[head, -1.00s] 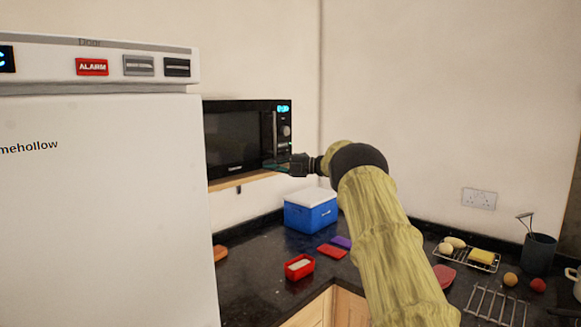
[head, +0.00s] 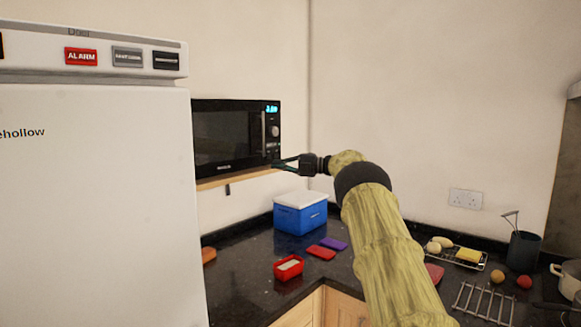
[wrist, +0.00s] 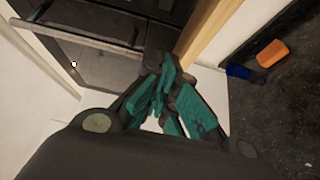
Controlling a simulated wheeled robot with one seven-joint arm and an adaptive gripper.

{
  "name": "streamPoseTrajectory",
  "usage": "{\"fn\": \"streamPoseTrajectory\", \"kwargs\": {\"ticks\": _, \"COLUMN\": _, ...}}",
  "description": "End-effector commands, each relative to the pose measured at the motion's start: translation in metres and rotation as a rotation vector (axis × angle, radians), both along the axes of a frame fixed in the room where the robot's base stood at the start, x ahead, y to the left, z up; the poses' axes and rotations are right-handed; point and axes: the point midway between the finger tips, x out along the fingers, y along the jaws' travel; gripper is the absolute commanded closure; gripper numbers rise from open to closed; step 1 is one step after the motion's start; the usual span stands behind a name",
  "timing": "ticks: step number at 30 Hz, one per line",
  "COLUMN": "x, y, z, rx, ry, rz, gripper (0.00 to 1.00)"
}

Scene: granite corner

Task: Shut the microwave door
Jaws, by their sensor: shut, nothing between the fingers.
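The black microwave (head: 225,140) sits on a wooden shelf against the back wall. Its door, with an upright handle (head: 263,132), looks flush or nearly flush with the control panel; I cannot tell a small gap. In the wrist view the silver handle (wrist: 75,38) crosses the upper left over the dark front. My gripper (head: 276,164) is at the microwave's lower right corner, pointing left. Its teal fingers (wrist: 160,85) are shut and empty. Whether they touch the microwave cannot be told.
A tall white fridge (head: 100,200) fills the left side. The wooden shelf (head: 235,178) edge is just below my gripper. On the dark counter stand a blue cooler box (head: 300,220) and a red container (head: 288,268). A wire rack (head: 483,303) lies at right.

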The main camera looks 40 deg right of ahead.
Motion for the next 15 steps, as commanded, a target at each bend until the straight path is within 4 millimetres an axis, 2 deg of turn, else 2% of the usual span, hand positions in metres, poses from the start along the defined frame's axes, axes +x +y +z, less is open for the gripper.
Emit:
{"fn": "streamPoseTrajectory", "kwargs": {"ticks": 9, "x": -0.002, "y": -0.027, "z": -0.004, "rx": -0.001, "ry": 0.001, "rz": 0.002, "gripper": 1.0}}
{"fn": "streamPoseTrajectory", "kwargs": {"ticks": 15, "x": 0.0, "y": -0.037, "z": -0.002, "rx": 0.0, "ry": 0.0, "rz": 0.0, "gripper": 1.0}}
